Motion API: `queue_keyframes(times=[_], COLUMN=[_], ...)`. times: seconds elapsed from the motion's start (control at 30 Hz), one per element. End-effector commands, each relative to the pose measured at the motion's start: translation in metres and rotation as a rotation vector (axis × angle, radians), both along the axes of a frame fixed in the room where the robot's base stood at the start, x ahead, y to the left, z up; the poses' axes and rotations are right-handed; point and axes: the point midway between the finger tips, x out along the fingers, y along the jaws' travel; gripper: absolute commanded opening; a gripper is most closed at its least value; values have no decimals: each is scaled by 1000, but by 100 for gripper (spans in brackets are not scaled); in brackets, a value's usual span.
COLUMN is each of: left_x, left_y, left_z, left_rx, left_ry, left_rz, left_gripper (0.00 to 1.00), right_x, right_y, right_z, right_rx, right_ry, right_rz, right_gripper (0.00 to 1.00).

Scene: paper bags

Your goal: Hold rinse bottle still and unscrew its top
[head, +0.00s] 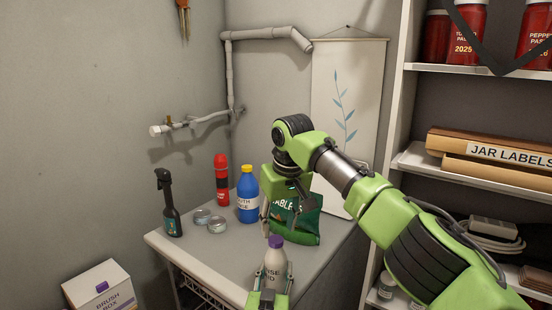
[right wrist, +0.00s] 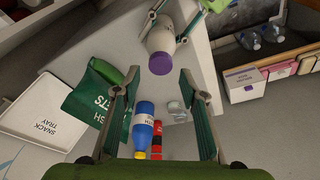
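The rinse bottle, white with a purple cap and a partly hidden label, stands upright at the table's front in the head view (head: 274,268). It also shows at the top of the right wrist view (right wrist: 162,40). My left gripper (head: 270,280) has its fingers on both sides of the bottle's body, seemingly in contact. Its fingers also flank the bottle in the right wrist view. My right gripper (head: 279,230) is above the bottle, pointing down. In the right wrist view its fingers (right wrist: 159,78) are wide apart and empty, with the purple cap (right wrist: 165,63) beyond their tips.
Shelves (head: 450,70) stand at right.

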Motion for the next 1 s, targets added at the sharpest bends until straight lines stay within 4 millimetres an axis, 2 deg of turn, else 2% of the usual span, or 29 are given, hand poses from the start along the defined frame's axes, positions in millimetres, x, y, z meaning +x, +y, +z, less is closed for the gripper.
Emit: queue_keyframes(times=[0.2, 0.4, 0.9, 1.0], left_x=[0, 0, 0, 0], left_y=[0, 0, 0, 0], left_z=[0, 0, 0, 0], left_rx=[0, 0, 0, 0], left_ry=[1, 1, 1, 1], left_rz=[-1, -1, -1, -1], left_gripper=[5, 5, 5, 5], right_x=[6, 9, 10, 9], right_y=[3, 5, 5, 7], right_z=[-29, -42, -45, -45], right_rx=[1, 2, 1, 2], right_ry=[3, 1, 1, 1], right_rz=[0, 1, 2, -64], right_gripper=[39, 39, 39, 39])
